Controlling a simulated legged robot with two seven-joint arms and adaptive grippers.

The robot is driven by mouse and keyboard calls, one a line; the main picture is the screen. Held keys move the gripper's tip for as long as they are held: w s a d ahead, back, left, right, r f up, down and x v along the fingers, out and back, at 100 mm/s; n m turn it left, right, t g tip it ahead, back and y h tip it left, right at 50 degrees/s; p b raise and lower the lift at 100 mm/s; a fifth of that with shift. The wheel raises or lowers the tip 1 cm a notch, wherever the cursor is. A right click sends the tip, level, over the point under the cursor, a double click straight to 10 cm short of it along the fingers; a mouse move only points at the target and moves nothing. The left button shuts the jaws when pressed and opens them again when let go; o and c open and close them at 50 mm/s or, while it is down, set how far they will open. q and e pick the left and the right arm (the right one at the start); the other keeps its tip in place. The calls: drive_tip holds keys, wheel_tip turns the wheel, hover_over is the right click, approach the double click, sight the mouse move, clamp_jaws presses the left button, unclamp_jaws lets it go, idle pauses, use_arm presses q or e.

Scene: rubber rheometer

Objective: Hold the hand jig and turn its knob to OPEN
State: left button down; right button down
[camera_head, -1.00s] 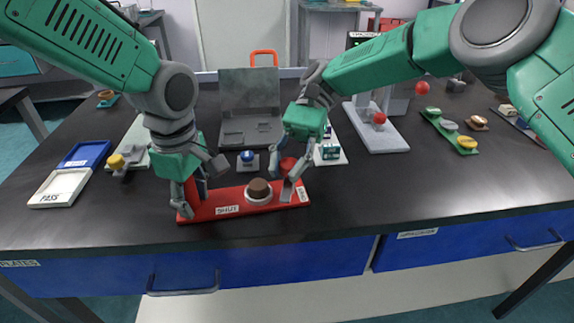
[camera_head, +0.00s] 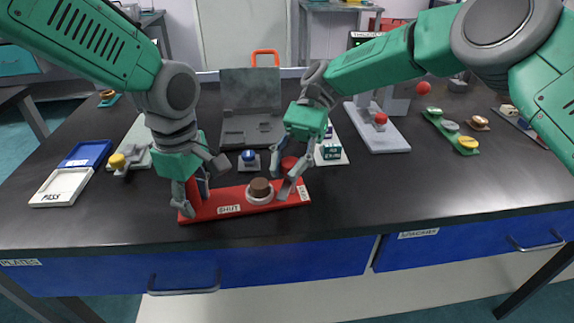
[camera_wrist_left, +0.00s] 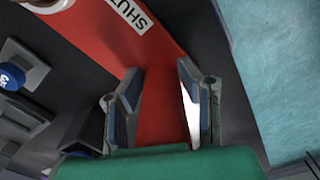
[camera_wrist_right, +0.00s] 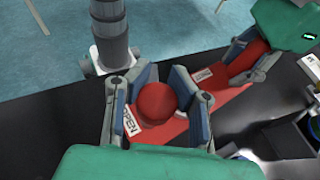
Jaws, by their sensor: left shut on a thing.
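The hand jig is a long red bar (camera_head: 233,199) near the front of the table, with a SHUT label on its front edge and an OPEN label at its right end. A brown dome (camera_head: 260,187) on a pale ring sits midway. My left gripper (camera_head: 194,200) is shut on the red upright grip at the jig's left end, seen between its fingers in the left wrist view (camera_wrist_left: 160,110). My right gripper (camera_wrist_right: 155,80) is open, its fingers on either side of a round red knob (camera_wrist_right: 158,102), with small gaps showing. The OPEN label (camera_wrist_right: 130,124) lies beside that knob.
Behind the jig stand a grey open case (camera_head: 250,105) and a small blue-topped piece (camera_head: 248,156). A PASS tray (camera_head: 62,185) lies at the left. A grey stand (camera_head: 378,132) is behind at the right. The table's front right is clear.

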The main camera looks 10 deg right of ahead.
sight(287, 172)
drive_tip(key=c, duration=1.1)
unclamp_jaws()
drive_tip(key=shift+a, duration=0.1)
drive_tip(key=shift+c, duration=0.2)
wheel_tip(287, 172, up, 10)
drive_tip(key=shift+s, duration=0.1)
